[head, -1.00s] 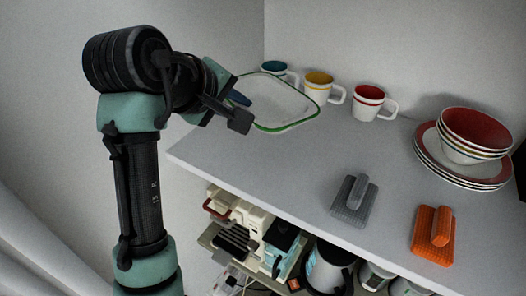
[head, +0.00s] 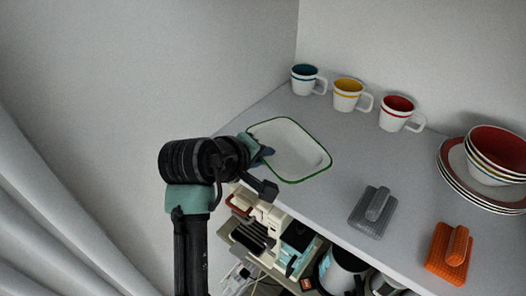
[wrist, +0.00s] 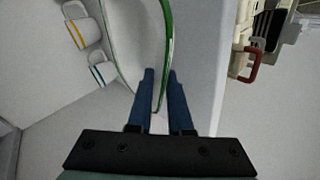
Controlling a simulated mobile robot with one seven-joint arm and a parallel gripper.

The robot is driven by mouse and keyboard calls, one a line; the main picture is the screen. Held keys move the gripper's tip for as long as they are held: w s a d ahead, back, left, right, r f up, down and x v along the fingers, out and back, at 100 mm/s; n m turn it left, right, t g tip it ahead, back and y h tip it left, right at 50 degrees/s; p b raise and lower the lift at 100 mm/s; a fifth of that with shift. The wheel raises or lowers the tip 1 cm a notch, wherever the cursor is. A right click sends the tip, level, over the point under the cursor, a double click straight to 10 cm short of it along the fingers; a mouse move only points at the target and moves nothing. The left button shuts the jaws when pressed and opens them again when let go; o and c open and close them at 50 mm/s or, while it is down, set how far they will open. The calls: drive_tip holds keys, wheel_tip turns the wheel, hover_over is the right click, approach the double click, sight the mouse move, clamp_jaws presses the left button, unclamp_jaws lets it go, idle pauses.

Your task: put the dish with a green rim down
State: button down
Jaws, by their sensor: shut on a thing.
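The white dish with a green rim (head: 291,150) is over the left end of the white shelf top (head: 330,205) in the head view. Whether it touches the surface or hangs just above it, I cannot tell. In the wrist view the dish (wrist: 135,40) runs up from between the blue fingers. My gripper (wrist: 160,90) is shut on the dish's near rim, one finger on each side. In the head view my gripper (head: 262,153) is at the dish's left edge, partly hidden by my arm.
Blue-banded (head: 304,82), yellow-banded (head: 347,96) and red-banded (head: 395,113) mugs stand behind the dish. A grey (head: 373,212) and an orange handled block (head: 449,252) lie in front. Stacked plates and bowls (head: 490,165) are at right. Appliances fill the lower shelf (head: 262,222).

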drive_tip(key=c, duration=1.1)
unclamp_jaws()
drive_tip(key=shift+f, duration=0.1)
drive_tip(key=b+v, duration=0.2)
drive_tip(key=v, duration=1)
